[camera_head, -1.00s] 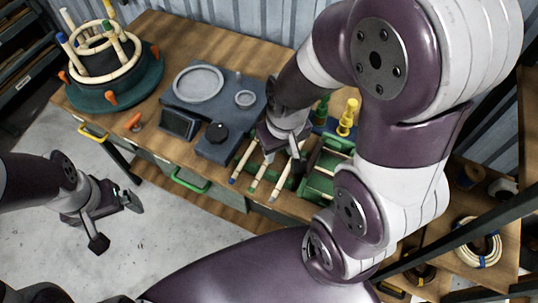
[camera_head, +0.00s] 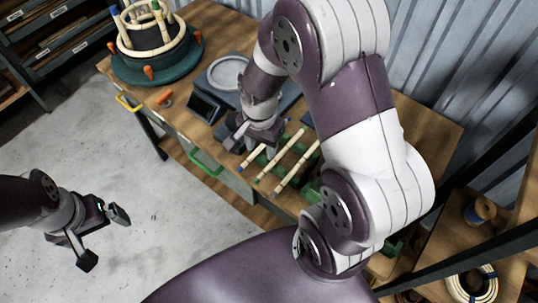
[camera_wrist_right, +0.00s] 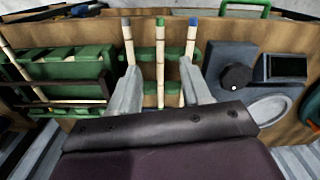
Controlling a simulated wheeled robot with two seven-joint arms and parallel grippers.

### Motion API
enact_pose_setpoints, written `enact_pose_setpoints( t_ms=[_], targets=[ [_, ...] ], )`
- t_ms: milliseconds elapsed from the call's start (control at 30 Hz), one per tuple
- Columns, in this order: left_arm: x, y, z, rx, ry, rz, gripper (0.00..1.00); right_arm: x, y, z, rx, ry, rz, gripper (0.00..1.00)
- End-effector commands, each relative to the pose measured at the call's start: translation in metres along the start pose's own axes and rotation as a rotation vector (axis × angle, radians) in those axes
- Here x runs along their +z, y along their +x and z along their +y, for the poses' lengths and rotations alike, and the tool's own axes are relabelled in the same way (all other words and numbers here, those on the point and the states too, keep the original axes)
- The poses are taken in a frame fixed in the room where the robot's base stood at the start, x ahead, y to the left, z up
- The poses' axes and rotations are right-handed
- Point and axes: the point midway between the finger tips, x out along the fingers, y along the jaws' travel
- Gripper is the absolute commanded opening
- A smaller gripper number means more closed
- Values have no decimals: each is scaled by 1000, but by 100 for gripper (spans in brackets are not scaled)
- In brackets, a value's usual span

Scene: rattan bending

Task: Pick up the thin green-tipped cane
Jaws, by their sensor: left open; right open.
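The green-tipped cane (camera_head: 281,159) lies in the middle of a row of pale canes on the green rack. In the right wrist view, the green-tipped cane (camera_wrist_right: 160,50) runs between the two fingers of my right gripper (camera_wrist_right: 159,72). The blue-tipped cane (camera_wrist_right: 190,42) is close beside one finger and the grey-tipped cane (camera_wrist_right: 128,40) close beside the other. My right gripper (camera_head: 256,142) is open and holds nothing; I cannot tell its height above the canes. My left gripper (camera_head: 103,238) is open and empty, out over the floor at the left.
A grey station with a round plate (camera_head: 229,74) and a black knob (camera_wrist_right: 236,77) stands beside the canes. A round former with rings (camera_head: 153,55) is at the table's far left. A green rack (camera_wrist_right: 70,70) lies on the other side. Coiled cane (camera_head: 471,285) rests on the right shelf.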

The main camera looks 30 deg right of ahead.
Motion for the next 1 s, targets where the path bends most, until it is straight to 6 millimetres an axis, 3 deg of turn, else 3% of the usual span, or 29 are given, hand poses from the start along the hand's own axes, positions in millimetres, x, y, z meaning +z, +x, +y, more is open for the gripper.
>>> enact_pose_setpoints(
  t_ms=[167, 400, 633, 800, 1000],
  targets=[
    [0, 0, 0, 0, 0, 0, 100, -1, 3, -1, 3, 172, -2, 48],
    [0, 0, 0, 0, 0, 0, 100, -1, 55, 0, 5, 185, -3, 48],
    [-1, -3, 0, 0, 0, 0, 100, -4, 84, 3, 5, 184, -3, 48],
    [-1, -6, 0, 0, 0, 0, 100, -10, 116, 7, 3, 182, -2, 48],
    [-1, -6, 0, 0, 0, 0, 100, -10, 126, 6, -1, 181, 0, 48]
  ],
)
